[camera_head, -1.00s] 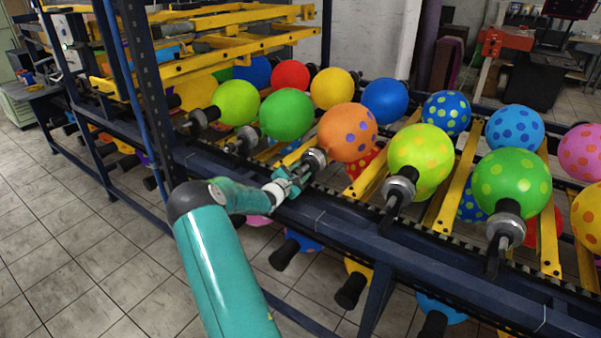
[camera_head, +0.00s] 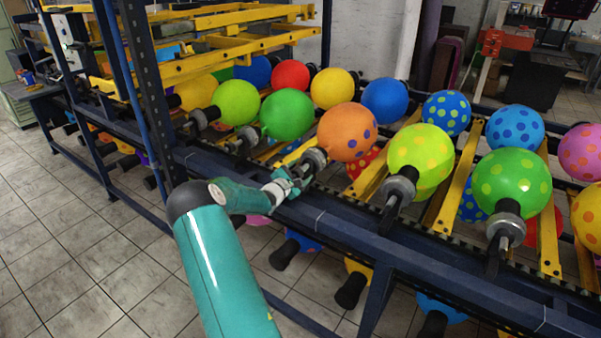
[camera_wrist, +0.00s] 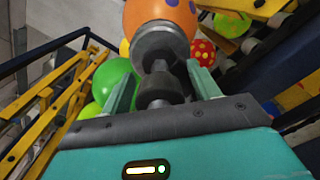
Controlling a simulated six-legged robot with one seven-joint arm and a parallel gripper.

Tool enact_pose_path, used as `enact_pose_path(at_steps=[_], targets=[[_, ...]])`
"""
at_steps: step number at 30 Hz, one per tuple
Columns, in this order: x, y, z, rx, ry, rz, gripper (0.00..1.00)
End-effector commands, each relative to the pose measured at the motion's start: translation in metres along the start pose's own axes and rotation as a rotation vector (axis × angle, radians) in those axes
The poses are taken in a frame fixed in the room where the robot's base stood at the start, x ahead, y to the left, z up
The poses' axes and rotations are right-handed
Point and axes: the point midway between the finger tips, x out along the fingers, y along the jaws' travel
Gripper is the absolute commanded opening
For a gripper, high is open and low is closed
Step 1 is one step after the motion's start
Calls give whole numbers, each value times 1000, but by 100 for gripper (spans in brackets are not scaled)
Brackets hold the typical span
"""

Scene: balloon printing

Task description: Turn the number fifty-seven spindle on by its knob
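The spindle under my gripper carries an orange balloon with purple dots (camera_head: 347,132). It also shows at the top of the wrist view (camera_wrist: 160,14). Its grey metal collar (camera_wrist: 160,46) and dark knob (camera_wrist: 163,90) point towards me. My gripper (camera_head: 291,181) is at the rail's front edge, in line with this spindle. No spindle number is legible.
Neighbouring spindles hold a green balloon (camera_head: 287,115) to the left and a yellow-green dotted balloon (camera_head: 420,153) to the right. The dark blue rail (camera_head: 350,218) runs below my gripper. More balloons hang underneath. The tiled floor (camera_head: 70,250) at left is clear.

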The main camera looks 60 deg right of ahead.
Motion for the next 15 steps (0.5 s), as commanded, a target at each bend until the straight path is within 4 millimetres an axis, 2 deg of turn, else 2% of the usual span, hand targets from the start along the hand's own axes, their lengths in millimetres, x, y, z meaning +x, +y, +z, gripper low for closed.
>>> enact_pose_path(at_steps=[8,11,15], targets=[[-8,1,0,0,1,1,61],[-22,2,0,0,2,2,61],[-51,1,0,0,2,1,61]])
